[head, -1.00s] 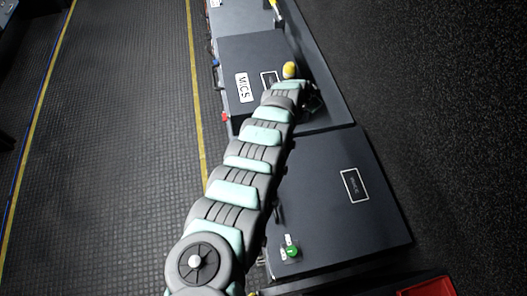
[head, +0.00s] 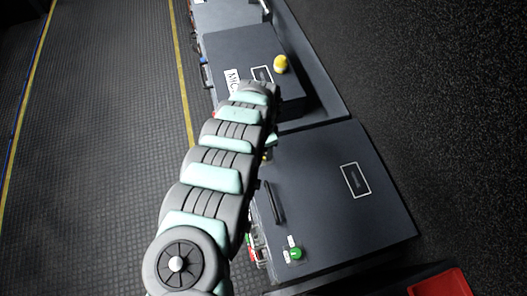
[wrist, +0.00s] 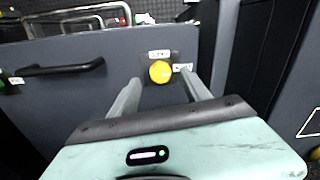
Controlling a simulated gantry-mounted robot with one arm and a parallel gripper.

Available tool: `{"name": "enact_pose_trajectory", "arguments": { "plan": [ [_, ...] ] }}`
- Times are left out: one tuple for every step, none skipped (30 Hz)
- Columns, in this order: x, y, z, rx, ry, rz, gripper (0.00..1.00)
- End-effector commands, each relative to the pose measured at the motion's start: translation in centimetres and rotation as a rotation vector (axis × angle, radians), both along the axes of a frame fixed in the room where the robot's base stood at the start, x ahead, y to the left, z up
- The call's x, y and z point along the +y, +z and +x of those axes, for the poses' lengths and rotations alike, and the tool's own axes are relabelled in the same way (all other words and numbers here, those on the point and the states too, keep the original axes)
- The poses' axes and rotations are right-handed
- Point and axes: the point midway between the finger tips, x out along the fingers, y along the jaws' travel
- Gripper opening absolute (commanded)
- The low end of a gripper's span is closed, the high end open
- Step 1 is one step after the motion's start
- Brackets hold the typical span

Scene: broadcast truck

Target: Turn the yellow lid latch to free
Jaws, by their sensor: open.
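The yellow lid latch (wrist: 160,71) is a round knob near a corner of a dark grey case (wrist: 70,95), with small white labels above it and to its right. My gripper (wrist: 158,87) is open in the wrist view, one finger on each side of the latch's line. I cannot tell whether the fingertips touch it. In the head view, a bit of yellow (head: 266,155) shows beside my arm at the near case (head: 340,205). My arm hides most of the gripper there.
A black handle (wrist: 58,68) and a green knob at the left edge are on the same case. The MICS case (head: 245,50) beyond carries another yellow knob (head: 281,64). A red bin (head: 440,284) stands at the lower right. The floor at left is clear.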

Motion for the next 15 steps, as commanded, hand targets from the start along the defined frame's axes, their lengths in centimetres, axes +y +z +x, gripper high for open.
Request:
{"name": "enact_pose_trajectory", "arguments": {
  "plan": [
    [-0.2, -1.0, -0.1, 0.002, -0.001, -0.002, 0.56],
    [-0.2, -1.3, 0.0, 0.000, -0.001, -0.002, 0.56],
    [-0.2, -1.6, 0.1, -0.002, 0.000, -0.002, 0.56],
    [-0.1, -1.9, 0.1, -0.003, 0.000, -0.002, 0.56],
    [-0.2, -2.2, 0.1, -0.003, 0.000, -0.002, 0.56],
    [-0.2, -2.5, 0.0, -0.001, 0.000, -0.003, 0.56],
    [-0.2, -2.7, 0.0, -0.001, -0.001, -0.002, 0.56],
    [-0.2, -2.9, 0.0, 0.001, -0.001, -0.001, 0.56],
    [-0.1, -3.1, 0.0, 0.000, -0.001, -0.001, 0.56],
    [-0.1, -3.2, 0.0, 0.000, 0.000, 0.000, 0.56],
    [0.0, -3.3, 0.0, 0.000, 0.000, 0.000, 0.56],
    [0.0, -3.3, 0.0, 0.000, 0.000, 0.000, 0.56],
    [0.0, -3.3, 0.0, -0.001, 0.001, 0.001, 0.56],
    [0.0, -3.4, 0.0, -0.001, 0.001, 0.001, 0.56],
    [0.0, -3.3, 0.0, -0.001, 0.001, 0.001, 0.56]
  ]
}}
